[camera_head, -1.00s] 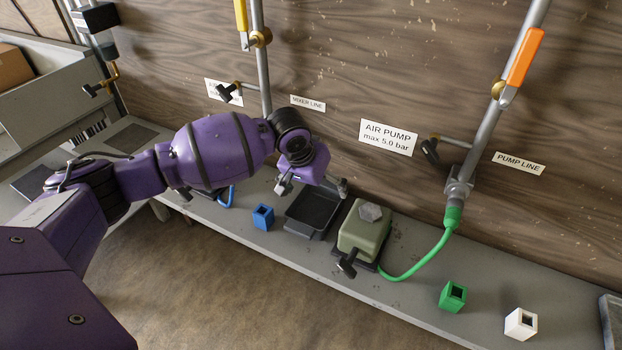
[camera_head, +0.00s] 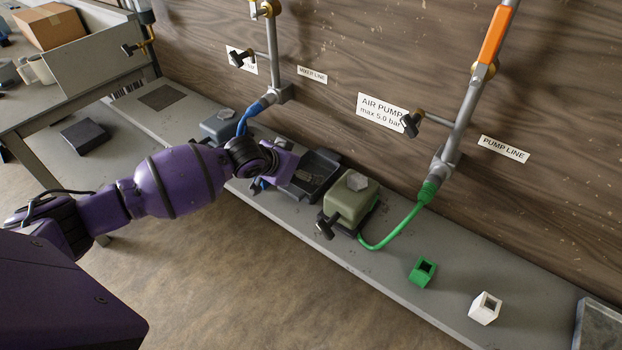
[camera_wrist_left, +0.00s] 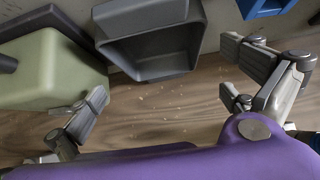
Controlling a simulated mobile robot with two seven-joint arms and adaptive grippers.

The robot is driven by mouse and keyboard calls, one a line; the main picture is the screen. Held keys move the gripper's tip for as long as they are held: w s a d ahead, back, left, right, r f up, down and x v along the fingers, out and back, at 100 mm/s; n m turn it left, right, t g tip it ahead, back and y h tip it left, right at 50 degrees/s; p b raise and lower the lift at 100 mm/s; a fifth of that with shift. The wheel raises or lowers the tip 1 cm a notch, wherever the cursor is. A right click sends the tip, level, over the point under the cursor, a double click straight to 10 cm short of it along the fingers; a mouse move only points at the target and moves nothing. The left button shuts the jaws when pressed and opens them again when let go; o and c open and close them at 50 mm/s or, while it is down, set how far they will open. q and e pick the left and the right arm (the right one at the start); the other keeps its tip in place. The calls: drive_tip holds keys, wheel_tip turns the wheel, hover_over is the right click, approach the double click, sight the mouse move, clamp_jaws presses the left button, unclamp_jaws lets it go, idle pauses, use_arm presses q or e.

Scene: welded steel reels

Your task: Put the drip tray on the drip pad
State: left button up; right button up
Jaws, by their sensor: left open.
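The drip tray (camera_head: 322,160) is a dark grey open tray on the bench, beside the green pump. It also shows at the top of the left wrist view (camera_wrist_left: 150,62). My left gripper (camera_head: 284,180) is over its near left side in the head view, and my wrist hides part of the tray. In the left wrist view my left gripper (camera_wrist_left: 165,72) is open, with its fingers spread to either side of the tray and nothing held. The flat dark square (camera_head: 162,97) at the bench's far left looks like the drip pad; it is bare. My right gripper is out of view.
The green pump (camera_head: 352,203) with its hose stands right of the tray. Green (camera_head: 422,271) and white (camera_head: 485,308) blocks sit farther right. A wooden wall with pipes and valves rises behind.

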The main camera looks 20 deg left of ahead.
sight(311, 172)
use_arm(q)
drive_tip(key=x, duration=0.7)
drive_tip(key=shift+f+b, duration=0.35)
drive_tip(key=shift+f, duration=0.2)
drive_tip(key=shift+r, duration=0.1)
drive_tip(key=c, duration=1.3)
drive_tip(key=shift+r, duration=0.1)
drive_tip(key=shift+c, duration=0.5)
